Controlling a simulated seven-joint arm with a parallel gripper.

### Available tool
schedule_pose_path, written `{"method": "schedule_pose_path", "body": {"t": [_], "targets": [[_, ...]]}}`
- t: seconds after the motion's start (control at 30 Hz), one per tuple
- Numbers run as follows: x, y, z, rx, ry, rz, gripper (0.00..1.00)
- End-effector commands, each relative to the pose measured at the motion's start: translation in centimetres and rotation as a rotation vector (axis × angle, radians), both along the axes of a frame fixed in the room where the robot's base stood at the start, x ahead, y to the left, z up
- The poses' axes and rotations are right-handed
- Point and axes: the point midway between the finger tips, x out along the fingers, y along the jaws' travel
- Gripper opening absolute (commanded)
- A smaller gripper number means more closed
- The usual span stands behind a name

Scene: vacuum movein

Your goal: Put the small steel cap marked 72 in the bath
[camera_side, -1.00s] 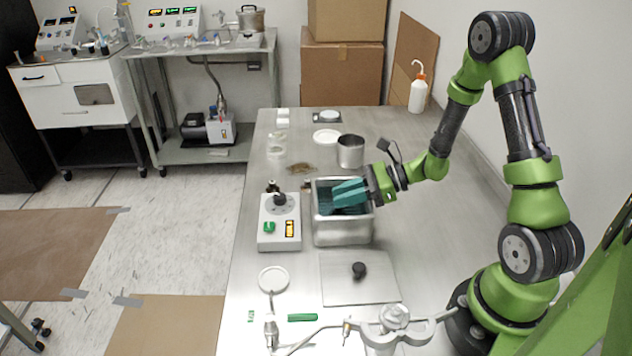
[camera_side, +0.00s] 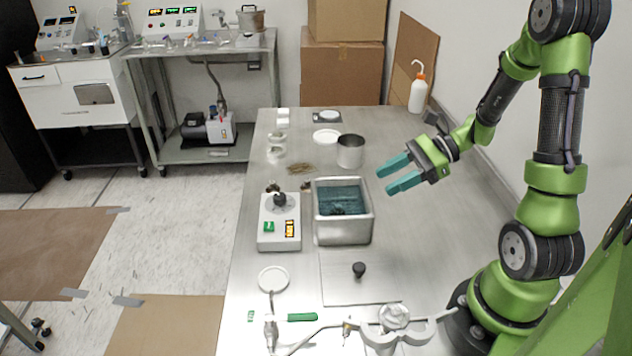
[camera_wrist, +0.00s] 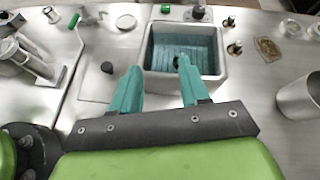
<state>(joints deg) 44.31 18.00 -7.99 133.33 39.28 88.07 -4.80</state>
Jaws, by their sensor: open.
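The bath (camera_side: 342,239) is a square grey metal tub with dark teal liquid, left of my gripper in the side view. In the wrist view the bath (camera_wrist: 215,88) lies just beyond my fingertips. A small dark object (camera_wrist: 178,58) shows inside the bath; I cannot tell whether it is the cap. My gripper (camera_side: 386,180) is open and empty, above the table to the right of the bath. Small dark-topped pieces (camera_wrist: 234,48) (camera_wrist: 228,21) stand outside the bath, near its far left corner in the side view. No 72 marking is readable.
A control box (camera_side: 279,240) stands left of the bath. A steel beaker (camera_side: 350,152) stands behind it. A flat plate with a black knob (camera_side: 359,269) lies in front. A white-and-orange bottle (camera_side: 417,92) stands at the back. The table right of the bath is clear.

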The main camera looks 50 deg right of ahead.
Motion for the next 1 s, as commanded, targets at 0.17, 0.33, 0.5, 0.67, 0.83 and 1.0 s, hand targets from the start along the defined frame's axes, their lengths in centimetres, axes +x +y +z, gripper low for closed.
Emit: {"method": "schedule_pose_path", "body": {"t": [0.17, 0.33, 0.5, 0.67, 0.83, 1.0], "targets": [[-1.8, 6.4, 3.3, -0.401, -0.126, 0.43, 0.45], [-3.8, 9.7, 6.0, -0.83, -0.327, 0.781, 0.45], [-4.9, 11.4, 9.3, -1.213, -0.575, 0.997, 0.45], [-5.3, 12.2, 11.7, -1.433, -0.742, 1.076, 0.45], [-5.4, 12.5, 12.5, -1.503, -0.796, 1.092, 0.45], [-5.4, 12.4, 12.5, -1.501, -0.794, 1.092, 0.45]]}}
